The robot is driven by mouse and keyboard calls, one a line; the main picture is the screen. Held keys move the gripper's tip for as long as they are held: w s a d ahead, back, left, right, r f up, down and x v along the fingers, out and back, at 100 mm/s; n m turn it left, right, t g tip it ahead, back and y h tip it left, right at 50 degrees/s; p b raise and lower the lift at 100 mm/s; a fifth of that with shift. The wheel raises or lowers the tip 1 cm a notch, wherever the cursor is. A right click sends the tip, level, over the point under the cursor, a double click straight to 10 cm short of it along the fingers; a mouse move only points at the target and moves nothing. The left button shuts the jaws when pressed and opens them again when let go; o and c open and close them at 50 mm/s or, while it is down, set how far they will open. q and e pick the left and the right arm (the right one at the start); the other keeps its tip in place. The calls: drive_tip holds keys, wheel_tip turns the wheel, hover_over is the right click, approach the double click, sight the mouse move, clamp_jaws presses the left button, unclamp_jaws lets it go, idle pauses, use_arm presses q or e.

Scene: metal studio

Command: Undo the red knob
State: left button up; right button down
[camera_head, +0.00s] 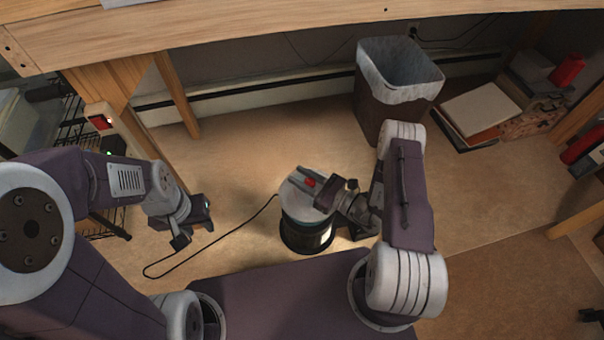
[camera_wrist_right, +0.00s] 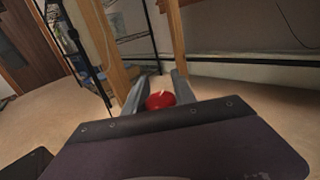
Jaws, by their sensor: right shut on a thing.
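The red knob (camera_head: 310,182) shows above the pale top of a round canister (camera_head: 322,238) with a dark lower body, in the middle of the head view. My right gripper (camera_head: 304,181) reaches over the canister from the right, and its two fingers are shut on the knob. In the right wrist view the knob (camera_wrist_right: 160,99) sits between the grey fingers, its lower part hidden by the gripper body. My left gripper (camera_head: 197,213) hangs to the left, apart from the canister.
A black cable (camera_head: 215,243) loops over the floor left of the canister. A bin with a pale liner (camera_head: 399,62) stands behind. Boxes (camera_head: 484,108) are at the right. A wooden bench (camera_head: 240,25) crosses the top. Floor between left gripper and canister is mostly clear.

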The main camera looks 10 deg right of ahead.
drive_tip(key=n+g+y, duration=0.1)
drive_tip(key=n+g, duration=0.1)
drive_tip(key=n+g+y, duration=0.1)
drive_tip(key=shift+s+a+g+y, duration=0.15)
drive_tip(key=shift+s+g+y, duration=0.1)
drive_tip(key=shift+g+y, duration=0.05)
drive_tip(key=n+g, duration=0.1)
drive_tip(key=n+g+y+b, duration=0.1)
drive_tip(key=g, duration=0.1)
drive_tip(key=s+n+g+y, duration=0.1)
drive_tip(key=g, duration=0.1)
drive_tip(key=shift+a+f+n+b, duration=0.2)
drive_tip(key=shift+a+n+b, duration=0.1)
drive_tip(key=shift+b, duration=0.1)
drive_tip(key=n+g+b, duration=0.2)
drive_tip(key=g, duration=0.1)
drive_tip(key=s+n+g+b, duration=0.1)
drive_tip(key=n+g, duration=0.1)
drive_tip(key=g, duration=0.2)
drive_tip(key=shift+s+f+b, duration=0.1)
drive_tip(key=shift+b, duration=0.25)
drive_tip(key=n+g+b, duration=0.2)
drive_tip(key=g, duration=0.1)
drive_tip(key=shift+s+d, duration=0.1)
drive_tip(key=shift+s, duration=0.2)
drive_tip(key=shift+s+r+n+g+h+b, duration=0.2)
drive_tip(key=shift+n+g+h+b, duration=0.35)
drive_tip(key=shift+g, duration=0.25)
drive_tip(key=shift+r, duration=0.1)
